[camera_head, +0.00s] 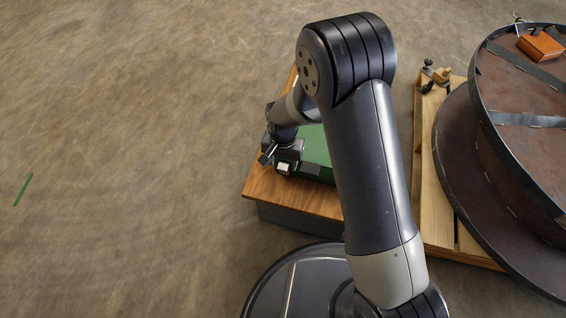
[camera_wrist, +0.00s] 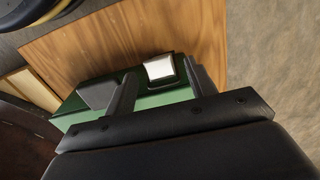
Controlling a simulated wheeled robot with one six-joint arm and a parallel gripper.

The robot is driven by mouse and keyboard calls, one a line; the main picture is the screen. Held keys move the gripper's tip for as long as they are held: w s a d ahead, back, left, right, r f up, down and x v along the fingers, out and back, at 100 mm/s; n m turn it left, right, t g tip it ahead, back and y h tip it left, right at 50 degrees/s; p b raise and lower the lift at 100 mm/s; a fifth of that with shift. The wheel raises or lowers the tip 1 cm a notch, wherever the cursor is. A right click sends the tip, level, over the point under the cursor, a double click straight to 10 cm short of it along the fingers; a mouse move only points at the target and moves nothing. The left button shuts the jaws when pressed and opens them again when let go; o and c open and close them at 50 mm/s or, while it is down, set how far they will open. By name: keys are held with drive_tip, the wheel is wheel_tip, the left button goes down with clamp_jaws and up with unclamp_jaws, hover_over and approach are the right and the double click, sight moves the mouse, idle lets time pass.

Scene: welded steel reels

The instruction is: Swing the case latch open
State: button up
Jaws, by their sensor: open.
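The green case (camera_head: 316,146) lies on a wooden tabletop, partly hidden behind my arm. A pale, square-faced latch (camera_head: 283,168) shows at its near left edge. In the wrist view the latch (camera_wrist: 159,69) has a white face and dark sides, and stands at the edge of the green case (camera_wrist: 165,98). My gripper (camera_wrist: 160,76) is open, with one finger on either side of the latch in that view. I cannot tell whether either finger touches it. In the head view my gripper (camera_head: 272,150) is at the case's left end.
The wooden tabletop (camera_head: 268,190) has bare room left of the case. A dark grey block (camera_wrist: 98,92) sits at the case beside the left finger. A large rusty steel reel (camera_head: 520,90) on a wooden pallet (camera_head: 432,190) stands to the right. Open floor lies left.

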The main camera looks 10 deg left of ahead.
drive_tip(key=shift+f, duration=0.15)
drive_tip(key=shift+c, duration=0.2)
clamp_jaws()
idle(0.3)
